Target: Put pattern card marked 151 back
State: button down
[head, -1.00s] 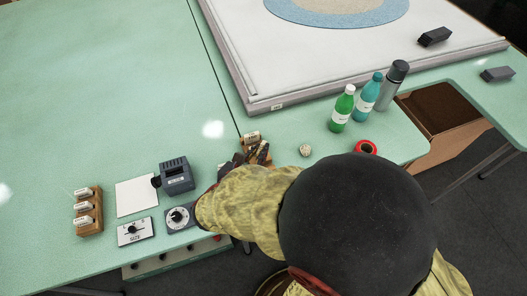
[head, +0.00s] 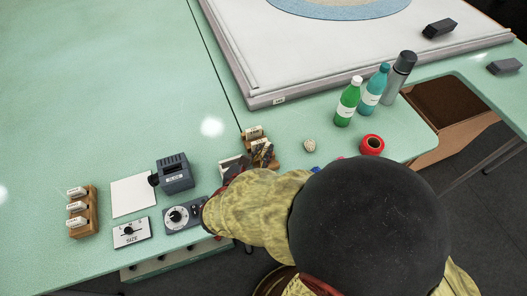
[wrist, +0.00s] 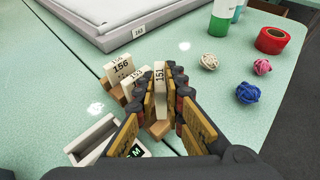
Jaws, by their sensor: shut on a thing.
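The pattern card marked 151 (wrist: 160,90) stands nearly upright between the fingers of my gripper (wrist: 162,100) in the wrist view, its number at the top. My gripper is shut on it. A wooden card rack (wrist: 157,129) lies under and beside the card; its other cards, one marked 156 (wrist: 121,68), stand to the left. The fingers hide the card's lower part, so I cannot tell if it touches the rack. In the head view my gripper (head: 263,154) is at the right side of this rack, whose front card (head: 254,132) shows.
A white-framed box (wrist: 95,139) is close on the left of my gripper. Yarn balls (wrist: 209,61), red tape (head: 372,144) and bottles (head: 348,103) stand to the right. Another card rack (head: 92,216), a dial box (head: 182,215) and a grey device (head: 174,174) are further left.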

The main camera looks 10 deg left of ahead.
jog(key=shift+f, duration=0.3)
jog(key=c, duration=1.9)
grip_release()
jog(key=shift+r, duration=0.3)
jog(key=p+v, duration=0.4)
jog(key=v, duration=0.8)
jog(key=shift+r, duration=0.25)
